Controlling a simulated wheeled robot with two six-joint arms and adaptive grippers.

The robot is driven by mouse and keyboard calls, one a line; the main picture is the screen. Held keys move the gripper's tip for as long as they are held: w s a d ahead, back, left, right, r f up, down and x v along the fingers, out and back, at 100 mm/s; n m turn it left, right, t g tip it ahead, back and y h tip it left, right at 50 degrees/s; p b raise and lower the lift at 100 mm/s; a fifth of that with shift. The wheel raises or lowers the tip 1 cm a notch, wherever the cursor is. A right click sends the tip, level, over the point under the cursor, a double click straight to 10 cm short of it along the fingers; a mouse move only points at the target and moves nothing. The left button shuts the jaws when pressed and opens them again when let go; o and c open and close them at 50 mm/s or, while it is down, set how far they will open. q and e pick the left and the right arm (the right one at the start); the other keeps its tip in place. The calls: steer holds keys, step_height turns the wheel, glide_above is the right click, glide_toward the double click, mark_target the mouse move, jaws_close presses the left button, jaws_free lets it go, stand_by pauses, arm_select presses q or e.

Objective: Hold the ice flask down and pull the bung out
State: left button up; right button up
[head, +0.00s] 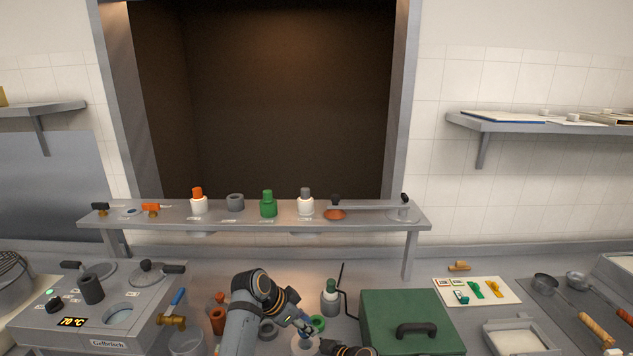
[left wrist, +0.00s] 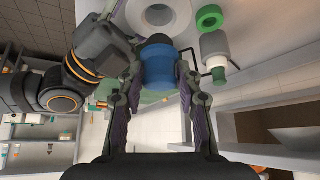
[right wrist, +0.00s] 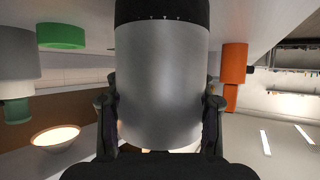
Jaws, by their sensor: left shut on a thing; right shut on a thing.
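The ice flask (right wrist: 163,85) is a large silver cylinder with a black band, filling the middle of the right wrist view. My right gripper is shut on its sides; in the head view this gripper (head: 345,349) is at the bottom edge, right of the flask's pale round top (head: 303,343). My left gripper (head: 304,325) is shut on the blue bung, above the flask. In the left wrist view the bung (left wrist: 159,69) has a dark rounded end pointing at the flask. The flask's open round top (left wrist: 159,14) shows beyond it, and the bung looks clear of it.
A green ring (head: 317,323) and a grey bottle with a green cap (head: 330,298) stand close behind the flask. A green box (head: 408,318) is to the right. A raised shelf (head: 165,215) runs behind.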

arm_select(q)
steer(key=shift+r, duration=1.45)
arm_select(e)
steer(key=shift+f, duration=0.1)
steer(key=o, duration=1.8)
arm_select(q)
steer(key=shift+w, duration=0.1)
arm_select(e)
steer(key=shift+d, duration=0.1)
steer(key=v, duration=1.2)
arm_select(q)
steer(key=shift+f, duration=0.1)
arm_select(e)
steer(key=shift+s, duration=0.1)
